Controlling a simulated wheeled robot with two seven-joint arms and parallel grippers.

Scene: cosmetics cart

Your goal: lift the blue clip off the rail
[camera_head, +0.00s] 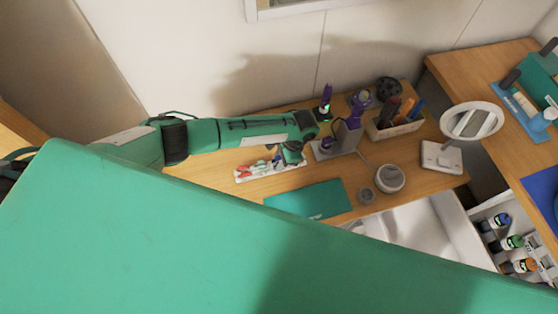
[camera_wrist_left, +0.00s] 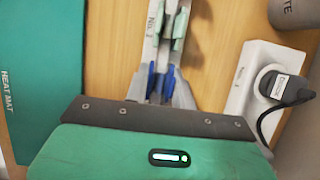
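The white rail (camera_head: 243,176) lies on the wooden cart top at the back left in the head view, with red, blue and other clips on it. In the left wrist view the rail (camera_wrist_left: 152,52) runs away from me, with pale green clips (camera_wrist_left: 179,28) farther along. The blue clip (camera_wrist_left: 151,79) sits astride the rail's near part. My left gripper (camera_wrist_left: 161,88) is low over it, with grey fingers on either side, very close to the blue. Whether they press on it I cannot tell. My left gripper (camera_head: 291,154) partly hides the rail in the head view. My right gripper is out of view.
A teal heat mat (camera_head: 308,200) lies in front of the rail. A grey stand (camera_head: 340,140) with purple tools is right of the gripper, beside a brush box (camera_head: 395,128).

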